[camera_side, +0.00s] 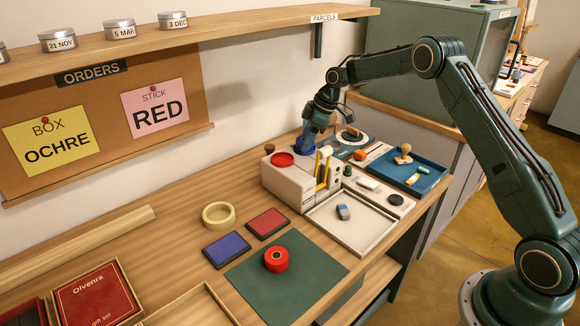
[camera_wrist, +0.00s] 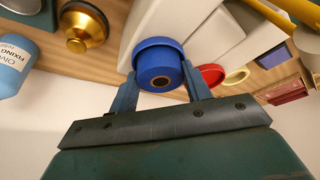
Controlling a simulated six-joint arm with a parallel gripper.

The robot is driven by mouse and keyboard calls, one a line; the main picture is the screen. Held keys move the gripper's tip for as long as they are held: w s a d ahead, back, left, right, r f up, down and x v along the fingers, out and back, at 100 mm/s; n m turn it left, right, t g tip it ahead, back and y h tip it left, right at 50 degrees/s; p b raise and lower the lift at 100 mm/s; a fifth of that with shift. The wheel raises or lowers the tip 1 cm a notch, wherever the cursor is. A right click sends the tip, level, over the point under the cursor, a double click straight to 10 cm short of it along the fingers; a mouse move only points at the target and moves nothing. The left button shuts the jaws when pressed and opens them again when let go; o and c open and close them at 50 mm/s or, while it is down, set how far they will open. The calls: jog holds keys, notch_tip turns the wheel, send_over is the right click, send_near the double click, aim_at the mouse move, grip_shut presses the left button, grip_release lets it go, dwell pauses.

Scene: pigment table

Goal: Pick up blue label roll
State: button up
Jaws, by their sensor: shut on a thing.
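The blue label roll (camera_wrist: 160,80) is between the two fingers of my gripper (camera_wrist: 162,88) in the wrist view, with its dark core facing the camera. My gripper is shut on it. A wider blue rim (camera_wrist: 157,43) shows just behind the roll, at the pale block (camera_wrist: 210,30). In the side view my gripper (camera_side: 308,138) points down at the back of the pale block (camera_side: 287,188), and the blue label roll (camera_side: 308,151) shows small under it. I cannot tell whether the roll still touches the block.
A red roll (camera_side: 277,259) sits on the green mat (camera_side: 310,280). A pale tray (camera_side: 345,236) lies in front. Bare table is left of the block.

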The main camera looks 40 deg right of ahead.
jog(key=shift+r, duration=0.15)
notch_tip(320, 180, up, 10)
dwell(0.6)
dwell(0.5)
